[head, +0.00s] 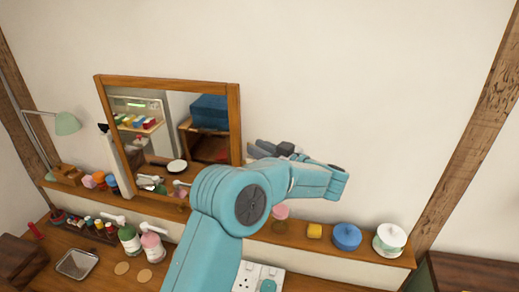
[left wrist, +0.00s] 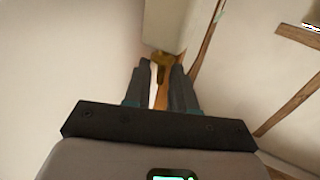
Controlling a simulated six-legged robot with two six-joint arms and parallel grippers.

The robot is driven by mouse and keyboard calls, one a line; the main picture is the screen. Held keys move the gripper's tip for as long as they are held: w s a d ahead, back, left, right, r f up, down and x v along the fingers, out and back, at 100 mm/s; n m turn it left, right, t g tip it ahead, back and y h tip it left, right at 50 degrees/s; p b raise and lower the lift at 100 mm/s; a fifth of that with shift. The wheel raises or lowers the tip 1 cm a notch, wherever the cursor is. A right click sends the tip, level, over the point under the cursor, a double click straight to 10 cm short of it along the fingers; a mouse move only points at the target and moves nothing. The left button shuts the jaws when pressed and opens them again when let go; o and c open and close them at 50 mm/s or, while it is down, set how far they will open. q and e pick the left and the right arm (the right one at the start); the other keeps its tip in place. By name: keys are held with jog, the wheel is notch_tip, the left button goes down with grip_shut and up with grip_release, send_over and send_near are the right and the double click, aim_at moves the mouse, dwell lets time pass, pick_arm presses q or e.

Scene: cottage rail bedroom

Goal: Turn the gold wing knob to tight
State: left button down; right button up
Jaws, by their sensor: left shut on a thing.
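The gold wing knob (left wrist: 160,57) shows between the fingertips of my left gripper (left wrist: 161,68) in the left wrist view. The fingers stand on either side of it and are shut on it. In the head view my left gripper (head: 262,150) is at the right edge of the wood-framed mirror (head: 234,120), at about mid-height. The knob is hidden in the head view, and any tight mark is not visible. My right gripper is in neither view.
Below my left arm is a wooden shelf (head: 365,254) with a yellow block (head: 314,231), a blue pot (head: 346,237) and a white pot (head: 389,240). Bottles (head: 129,240) and a metal tray (head: 77,263) stand at the left. The wall right of the mirror is clear.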

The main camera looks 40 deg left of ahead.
pick_arm(q)
jog(key=shift+d, duration=0.1)
jog(key=shift+s+f+t, duration=0.1)
jog(key=shift+t, duration=0.2)
jog(key=shift+s+a+f+m+t+h+b, duration=0.1)
jog(key=shift+s+m+t+h+b, duration=0.2)
jog(key=shift+m+t+b, duration=0.65)
jog(key=shift+s+a+r+m+t+h+b, duration=0.1)
jog(key=shift+m+t+h+b, duration=0.25)
jog(key=shift+m+t, duration=1.2)
jog(key=shift+s+f+m+t+h+b, duration=0.15)
jog(key=shift+m+t+h+b, duration=0.35)
jog(key=shift+t, duration=1.4)
jog(key=c, duration=1.3)
grip_release()
jog(key=shift+o, duration=0.2)
